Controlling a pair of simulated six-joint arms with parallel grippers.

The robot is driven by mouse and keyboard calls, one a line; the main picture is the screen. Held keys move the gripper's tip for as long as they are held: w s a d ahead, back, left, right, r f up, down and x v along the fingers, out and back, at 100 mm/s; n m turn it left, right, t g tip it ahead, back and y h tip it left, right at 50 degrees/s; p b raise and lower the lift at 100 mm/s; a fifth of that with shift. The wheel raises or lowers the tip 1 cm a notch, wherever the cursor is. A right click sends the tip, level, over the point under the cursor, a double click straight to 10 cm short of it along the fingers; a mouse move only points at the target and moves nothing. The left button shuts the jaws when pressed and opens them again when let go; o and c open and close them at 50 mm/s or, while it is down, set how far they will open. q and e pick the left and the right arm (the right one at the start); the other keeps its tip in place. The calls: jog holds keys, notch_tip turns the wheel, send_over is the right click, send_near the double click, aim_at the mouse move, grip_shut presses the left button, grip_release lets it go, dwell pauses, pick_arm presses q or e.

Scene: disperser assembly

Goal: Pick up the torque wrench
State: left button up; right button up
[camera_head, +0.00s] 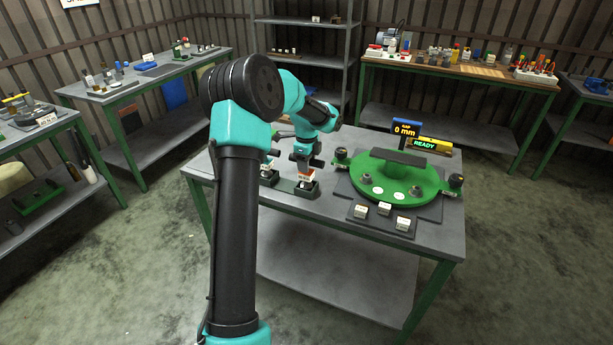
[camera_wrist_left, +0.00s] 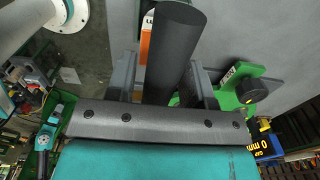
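My left gripper (camera_head: 304,160) points down over the left part of the work table, at a dark upright tool in a small green holder (camera_head: 308,191). The tool has an orange and white label (camera_head: 307,174). In the left wrist view a thick dark cylindrical handle (camera_wrist_left: 172,50), apparently the torque wrench, stands between the two fingers of the left gripper (camera_wrist_left: 163,85). Whether the fingers touch it is not clear. An orange and white label (camera_wrist_left: 146,38) shows behind the handle. A second labelled tool (camera_head: 267,171) stands to the left, partly hidden by my arm. My right gripper is in neither view.
A round green fixture (camera_head: 428,187) with black knobs fills the table's right side. A blue "0 mm" display (camera_head: 405,129) and a yellow READY sign (camera_head: 428,144) stand behind it. Small white blocks (camera_head: 384,208) lie on a dark pad in front. The front left tabletop is bare.

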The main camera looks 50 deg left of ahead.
pick_arm(q)
grip_shut()
jog(key=shift+r, duration=0.15)
dwell(0.4)
jog(key=shift+r, duration=1.45)
jog(key=shift+d+r, duration=0.1)
jog(key=shift+r, duration=0.2)
jog(key=s+d+r, duration=0.1)
jog(key=s+d, duration=0.9)
jog(key=d, duration=0.1)
jog(key=shift+s+d+r, duration=0.15)
jog(key=shift+s+d, duration=0.15)
jog(key=shift+d, duration=0.1)
